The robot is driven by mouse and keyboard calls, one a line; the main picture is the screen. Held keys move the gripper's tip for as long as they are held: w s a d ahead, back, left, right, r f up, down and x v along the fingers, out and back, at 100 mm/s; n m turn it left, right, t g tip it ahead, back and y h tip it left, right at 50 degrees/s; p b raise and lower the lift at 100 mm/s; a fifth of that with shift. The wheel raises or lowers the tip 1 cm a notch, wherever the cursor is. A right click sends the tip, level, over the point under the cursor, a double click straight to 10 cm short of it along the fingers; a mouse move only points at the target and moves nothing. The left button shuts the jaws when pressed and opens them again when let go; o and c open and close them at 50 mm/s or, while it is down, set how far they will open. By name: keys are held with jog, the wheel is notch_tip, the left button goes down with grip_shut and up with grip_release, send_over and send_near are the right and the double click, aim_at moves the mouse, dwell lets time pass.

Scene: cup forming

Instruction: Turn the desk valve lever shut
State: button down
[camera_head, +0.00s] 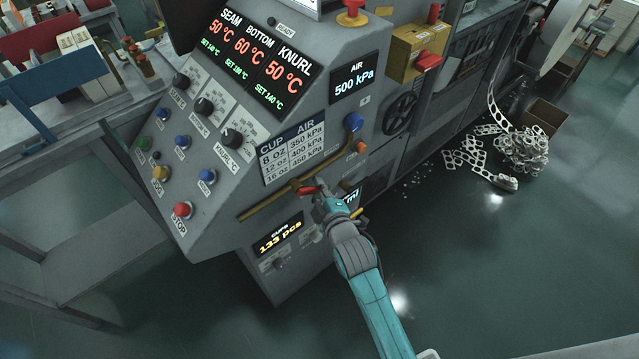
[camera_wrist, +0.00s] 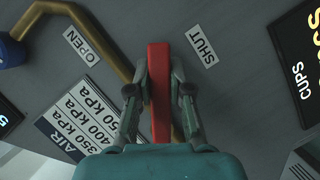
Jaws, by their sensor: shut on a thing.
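The red valve lever (camera_wrist: 159,85) stands nearly upright in the wrist view, between the OPEN label (camera_wrist: 82,45) on its left and the SHUT label (camera_wrist: 202,46) on its right. My gripper (camera_wrist: 159,75) is shut on the lever, one finger on each side. In the head view a small red part of the lever (camera_head: 307,190) shows beside my gripper (camera_head: 319,194), at the machine's front panel. The lever's pivot is hidden behind my gripper.
A brass pipe (camera_wrist: 118,50) runs behind the lever, with a blue knob (camera_head: 353,121) above. The red STOP button (camera_head: 182,209) and other buttons sit on the sloped panel to the left. Scrap strips (camera_head: 522,150) lie on the floor at right.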

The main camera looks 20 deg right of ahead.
aim_at(293, 199)
jog(key=shift+s+a+f+m+g+y, duration=0.1)
jog(key=shift+a+f+m+g+y, duration=0.4)
jog(key=shift+m, duration=0.5)
jog(key=shift+s+a+f+m+g+y, duration=0.25)
jog(key=shift+a+m+y, duration=0.35)
jog(key=shift+m, duration=0.35)
jog(key=shift+s+a+f+m+g+y, duration=0.2)
jog(key=shift+a+f+m+g+y, duration=0.15)
jog(key=shift+a+m+y, duration=0.45)
jog(key=shift+s+a+f+m+g+y, duration=0.2)
jog(key=shift+a+m+g+y, duration=0.15)
jog(key=shift+m, duration=0.8)
jog(key=shift+a, duration=0.1)
jog(key=c, duration=1)
grip_release()
jog(key=shift+c, duration=0.2)
jog(key=v, duration=1.2)
